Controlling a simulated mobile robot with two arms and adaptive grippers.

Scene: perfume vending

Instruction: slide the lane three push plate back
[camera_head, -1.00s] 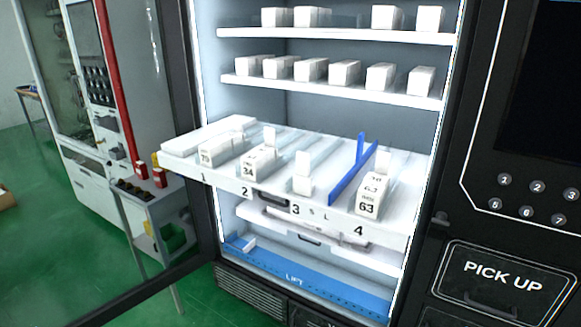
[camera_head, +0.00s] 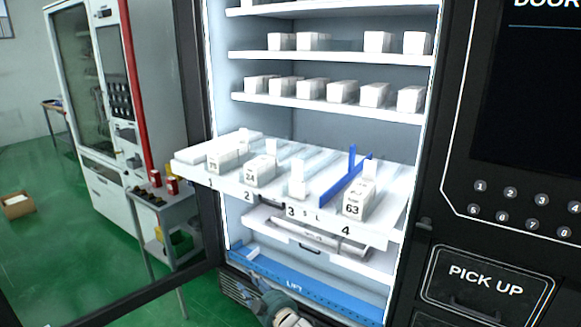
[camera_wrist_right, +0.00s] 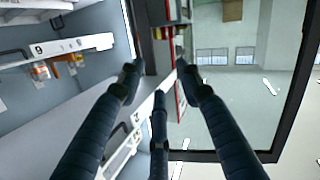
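A pulled-out white shelf tray (camera_head: 268,205) with lanes numbered 1 to 4 juts from the open vending machine. In lane three a small white upright push plate (camera_head: 297,187) stands near the front, with no box visible behind it. A blue divider (camera_head: 345,180) stands between lanes three and four. My right gripper (camera_head: 264,290) shows at the bottom edge of the head view, partly cut off, low in front of the machine and well below the tray. In the right wrist view its dark fingers (camera_wrist_right: 160,85) are spread and empty. My left gripper is out of view.
White boxes stand in lane one (camera_head: 222,161), lane two (camera_head: 258,171) and lane four (camera_head: 356,201). Fixed shelves with boxes (camera_head: 343,91) are above. A blue lift bar (camera_head: 310,288) lies below. The open door frame (camera_head: 130,303) bounds the left.

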